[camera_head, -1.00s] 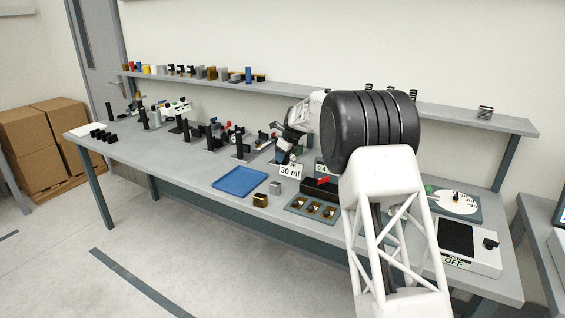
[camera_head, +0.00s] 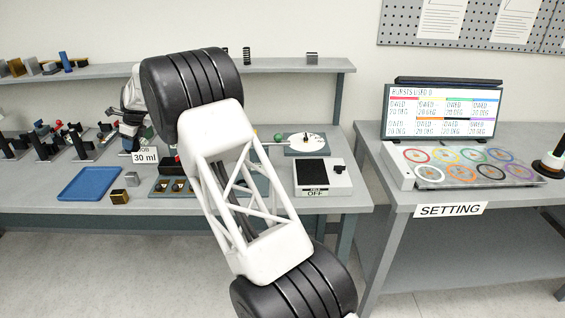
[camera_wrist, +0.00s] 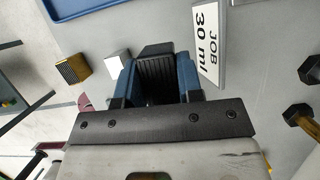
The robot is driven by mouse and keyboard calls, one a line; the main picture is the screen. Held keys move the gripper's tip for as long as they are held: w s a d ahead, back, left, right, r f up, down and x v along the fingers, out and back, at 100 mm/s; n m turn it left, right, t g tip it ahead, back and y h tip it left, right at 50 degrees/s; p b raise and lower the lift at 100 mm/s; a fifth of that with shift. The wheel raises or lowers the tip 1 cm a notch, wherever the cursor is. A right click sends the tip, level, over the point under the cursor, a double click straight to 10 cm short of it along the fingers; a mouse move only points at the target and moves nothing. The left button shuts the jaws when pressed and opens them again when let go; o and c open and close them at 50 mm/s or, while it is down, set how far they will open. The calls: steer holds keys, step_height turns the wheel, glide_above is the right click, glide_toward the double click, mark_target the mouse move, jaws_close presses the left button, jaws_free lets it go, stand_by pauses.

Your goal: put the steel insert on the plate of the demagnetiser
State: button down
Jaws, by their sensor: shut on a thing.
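My gripper (camera_wrist: 155,88) shows its two blue fingers in the wrist view, shut on a dark ribbed block (camera_wrist: 155,70) that looks like the steel insert. In the head view the wrist is by the "JOB 30 ml" sign, but the fingertips and held block are too small to make out. The demagnetiser (camera_head: 340,180) is a pale box at the right end of the bench. Its black plate (camera_head: 312,171) is bare, a dark knob is on its right, and its front label reads "OFF".
A blue tray (camera_head: 88,184), a silver cube (camera_head: 132,179) and a brass cube (camera_head: 119,197) are left of my arm. The job sign (camera_head: 146,157) stands close to my gripper. A white round dial (camera_head: 306,142) is behind the demagnetiser. A second table (camera_head: 450,190) stands to the right.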

mark_target(310, 164)
steer(key=shift+n, duration=0.3)
steer(key=w+d+r, duration=0.1)
steer(key=d+r, duration=0.2)
steer(key=d, duration=0.2)
steer(key=w+d+r, duration=0.1)
steer(key=d+r, duration=0.1)
steer(key=d, duration=0.4)
steer(key=w+d+r, duration=0.1)
steer(key=d+r, duration=0.2)
steer(key=d, duration=0.3)
steer(key=shift+w+d+r, duration=0.15)
steer(key=shift+w+r, duration=0.05)
steer(key=shift+r, duration=0.1)
steer(key=s+d+r, duration=0.1)
steer(key=s+d, duration=0.2)
steer(key=d, duration=1.3)
steer(key=s+d+r, duration=0.1)
steer(key=s+d, duration=0.2)
steer(key=d, duration=1.3)
steer(key=s+d+f+n, duration=0.1)
steer(key=s+d+f, duration=0.1)
steer(key=s+d, duration=0.45)
steer(key=s+d+f, duration=0.2)
steer(key=s+d, duration=0.2)
steer(key=d, duration=0.5)
steer(key=s+d+f+m, duration=0.1)
steer(key=s+d+f, duration=0.3)
steer(key=s+f, duration=0.2)
steer(key=shift+s+f, duration=0.15)
steer(key=shift+f, duration=0.1)
